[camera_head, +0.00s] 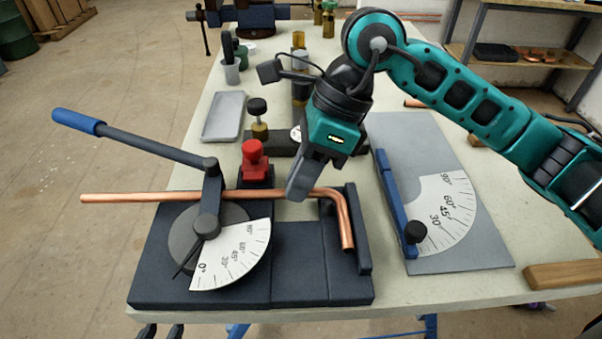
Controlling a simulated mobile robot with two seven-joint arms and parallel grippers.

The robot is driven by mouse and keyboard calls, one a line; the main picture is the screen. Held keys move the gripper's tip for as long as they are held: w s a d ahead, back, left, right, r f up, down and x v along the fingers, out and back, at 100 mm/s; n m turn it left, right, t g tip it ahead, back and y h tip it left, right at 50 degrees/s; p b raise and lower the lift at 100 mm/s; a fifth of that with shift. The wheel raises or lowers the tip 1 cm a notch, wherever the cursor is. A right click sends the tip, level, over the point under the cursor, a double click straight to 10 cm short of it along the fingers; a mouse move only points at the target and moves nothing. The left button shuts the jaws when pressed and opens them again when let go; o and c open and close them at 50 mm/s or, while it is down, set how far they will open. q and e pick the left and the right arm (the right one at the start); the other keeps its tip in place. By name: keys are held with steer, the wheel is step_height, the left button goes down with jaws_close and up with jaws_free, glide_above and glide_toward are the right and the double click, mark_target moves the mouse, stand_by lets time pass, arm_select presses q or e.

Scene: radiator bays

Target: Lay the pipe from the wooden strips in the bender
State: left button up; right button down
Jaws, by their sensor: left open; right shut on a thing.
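The copper pipe (140,197) lies across the bender (300,290), with its long straight leg reaching out past the left side. Its bent end turns toward the front at the right of the bender. My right gripper (301,190) is shut on the pipe near the bend. The bender's round former and white angle dial (235,262) are below the pipe, and its blue-handled lever (140,142) points to the back left. Wooden strips (565,275) lie at the right. The dark fingertips of my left gripper (161,331) show apart and empty at the bottom edge.
A red block (255,162) stands right behind the pipe. A grey angle-gauge plate with a blue bar (470,255) lies to the right. A tray (222,117), cups and a vise (255,20) are farther back. The bench's front edge is close to the bender.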

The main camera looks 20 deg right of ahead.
steer(key=shift+f, duration=0.2)
steer(key=shift+f+b, duration=0.25)
steer(key=shift+b, duration=0.3)
steer(key=c, duration=1.1)
jaws_free()
steer(key=shift+o, duration=0.2)
